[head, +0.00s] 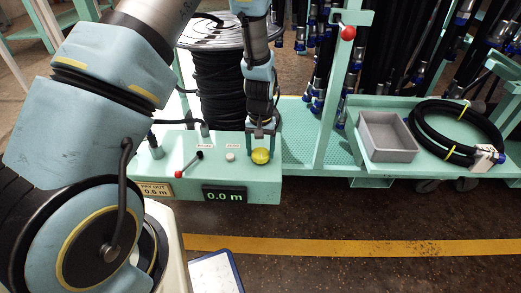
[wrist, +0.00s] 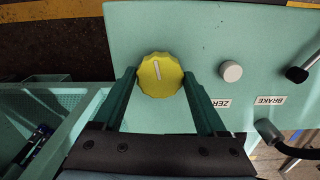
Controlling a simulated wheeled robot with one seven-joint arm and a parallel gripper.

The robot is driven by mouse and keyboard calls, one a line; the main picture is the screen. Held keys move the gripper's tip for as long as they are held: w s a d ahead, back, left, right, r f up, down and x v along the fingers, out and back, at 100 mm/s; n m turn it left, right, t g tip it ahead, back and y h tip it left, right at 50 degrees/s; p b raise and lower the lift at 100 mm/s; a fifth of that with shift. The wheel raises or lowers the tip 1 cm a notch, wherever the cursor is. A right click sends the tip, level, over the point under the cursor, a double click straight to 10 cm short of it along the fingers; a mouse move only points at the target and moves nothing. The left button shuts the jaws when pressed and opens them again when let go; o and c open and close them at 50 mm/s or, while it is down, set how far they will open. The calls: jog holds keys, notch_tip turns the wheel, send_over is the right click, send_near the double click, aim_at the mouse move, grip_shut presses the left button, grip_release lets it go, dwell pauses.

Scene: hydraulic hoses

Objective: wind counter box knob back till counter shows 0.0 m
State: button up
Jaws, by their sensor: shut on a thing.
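The mint-green counter box (head: 215,172) stands left of centre in the head view. Its dark display (head: 224,195) reads 0.0 m in green digits. The yellow knob (head: 260,156) is at the right end of its top; in the wrist view the ridged knob (wrist: 160,75) carries a white pointer line, close to upright in that picture and tilted slightly left. My gripper (head: 263,137) reaches down from above. In the wrist view my gripper (wrist: 159,77) has a green finger on each side of the knob and is shut on it.
A white button (wrist: 230,71) labelled ZERO and a brake lever with a red ball (head: 199,155) sit beside the knob. A sign (head: 155,190) reads PAY OUT, its figure partly hidden. A hose reel (head: 217,85) stands behind; a grey bin (head: 385,136) and coiled hose (head: 455,135) lie right.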

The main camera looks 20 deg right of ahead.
aim_at(260, 153)
jog(key=o, duration=1.3)
notch_tip(260, 153, up, 11)
jog(key=p, duration=0.1)
jog(key=shift+f, duration=0.1)
